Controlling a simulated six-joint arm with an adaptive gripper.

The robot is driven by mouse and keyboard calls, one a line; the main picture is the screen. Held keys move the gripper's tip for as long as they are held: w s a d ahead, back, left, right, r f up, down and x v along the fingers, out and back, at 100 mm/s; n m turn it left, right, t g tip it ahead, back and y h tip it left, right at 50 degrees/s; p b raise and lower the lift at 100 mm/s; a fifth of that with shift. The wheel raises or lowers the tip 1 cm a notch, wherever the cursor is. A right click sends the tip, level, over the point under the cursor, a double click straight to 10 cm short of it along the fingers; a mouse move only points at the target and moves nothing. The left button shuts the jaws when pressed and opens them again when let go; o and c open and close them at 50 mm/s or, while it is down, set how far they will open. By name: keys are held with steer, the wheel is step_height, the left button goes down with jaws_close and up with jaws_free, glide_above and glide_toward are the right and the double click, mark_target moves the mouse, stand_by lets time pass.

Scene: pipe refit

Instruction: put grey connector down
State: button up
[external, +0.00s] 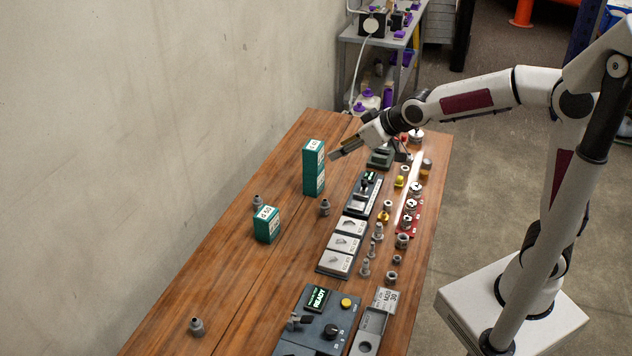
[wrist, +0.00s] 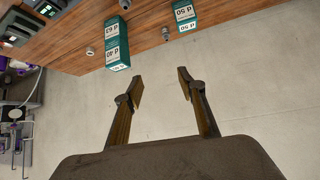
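My gripper (external: 342,152) is in the air by the top of the tall green box stack, with its fingers pointing left towards the wall. In the wrist view my gripper (wrist: 160,76) has its two fingers apart with nothing between them. Several small grey connectors stand on the wooden table: one behind the short green box (external: 257,202), one between the boxes and the trays (external: 325,208), and one at the near left (external: 197,327). The wrist view shows a grey connector (wrist: 165,34) between the boxes. I cannot tell which connector the task means.
Two stacked green boxes (external: 314,168) stand close to my gripper; a shorter green box (external: 267,225) stands nearer. Grey trays (external: 341,248), a control unit (external: 318,325) and several fittings line the right side. The table's left part is mostly clear, beside the wall.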

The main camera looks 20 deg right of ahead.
steer(key=s+d+r+m+h, duration=0.2)
steer(key=s+d, duration=0.2)
steer(key=d, duration=0.7)
steer(key=s+d+f+m+g+h, duration=0.1)
steer(key=s+d+f+m, duration=0.1)
steer(key=s+d, duration=0.7)
steer(key=s+d+f+m+g+h, duration=0.1)
steer(key=s+d+m+h, duration=0.1)
steer(key=s+d, duration=0.8)
steer(key=s, duration=0.3)
steer(key=shift+f, duration=0.4)
steer(key=shift+d, duration=0.1)
steer(key=shift+c, duration=1)
steer(key=shift+w, duration=0.15)
